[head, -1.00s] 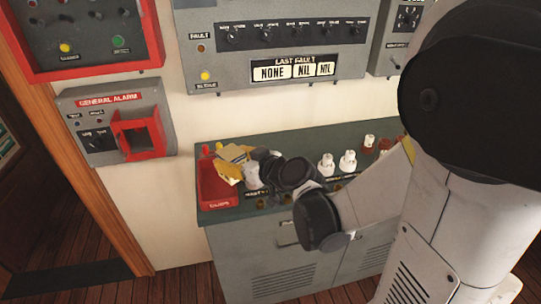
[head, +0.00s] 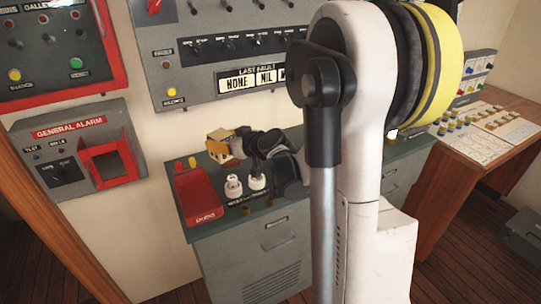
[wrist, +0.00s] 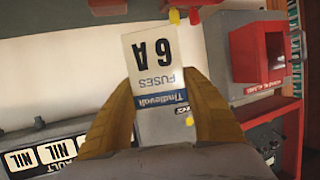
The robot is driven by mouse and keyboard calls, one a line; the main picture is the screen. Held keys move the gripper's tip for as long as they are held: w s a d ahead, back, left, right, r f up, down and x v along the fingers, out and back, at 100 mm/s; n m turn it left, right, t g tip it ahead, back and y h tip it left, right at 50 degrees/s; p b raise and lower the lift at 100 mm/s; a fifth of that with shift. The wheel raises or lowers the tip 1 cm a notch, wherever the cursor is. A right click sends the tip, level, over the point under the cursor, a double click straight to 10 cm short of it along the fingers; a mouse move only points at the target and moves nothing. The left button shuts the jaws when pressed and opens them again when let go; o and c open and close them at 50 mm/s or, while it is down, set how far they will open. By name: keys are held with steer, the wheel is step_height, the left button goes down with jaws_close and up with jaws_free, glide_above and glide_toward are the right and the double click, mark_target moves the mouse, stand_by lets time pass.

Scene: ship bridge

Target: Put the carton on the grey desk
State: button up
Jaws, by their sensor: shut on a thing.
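The carton is a small white box marked "6A FUSES" with a blue band, filling the middle of the wrist view (wrist: 152,62). My gripper (wrist: 157,85) has its two yellow fingers shut on the sides of the carton's lower end. In the head view the gripper (head: 226,146) holds the carton (head: 217,149) above the back left of a grey cabinet-like desk with a dark green top (head: 262,217). The carton looks clear of that top. My arm hides much of the desk's middle.
A red tray (head: 197,196) sits at the desk top's left end, with white sockets (head: 233,187) beside it. Wall panels (head: 225,55) and a red-framed alarm box (head: 78,150) are behind. A wooden-edged desk with cards (head: 490,130) stands at right.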

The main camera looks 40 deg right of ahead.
steer(key=s+d+m+h, duration=0.3)
steer(key=d+m+h, duration=0.1)
steer(key=d, duration=2.9)
steer(key=shift+h, duration=0.3)
steer(key=w+a+f+b, duration=0.1)
steer(key=a+f+b, duration=0.1)
steer(key=a+f, duration=0.1)
steer(key=w+a+f+b, duration=0.2)
steer(key=a+f, duration=0.1)
steer(key=f, duration=0.1)
steer(key=w+a+f+b, duration=0.1)
steer(key=w+a+f, duration=0.1)
steer(key=a+f, duration=0.2)
steer(key=shift+w+a+f+b, duration=0.1)
steer(key=shift+w+f+b, duration=0.15)
steer(key=shift+b, duration=0.15)
steer(key=shift+s+r, duration=0.1)
steer(key=shift+r, duration=0.05)
steer(key=o, duration=1)
steer(key=shift+f, duration=0.25)
steer(key=o, duration=0.4)
steer(key=shift+r, duration=0.1)
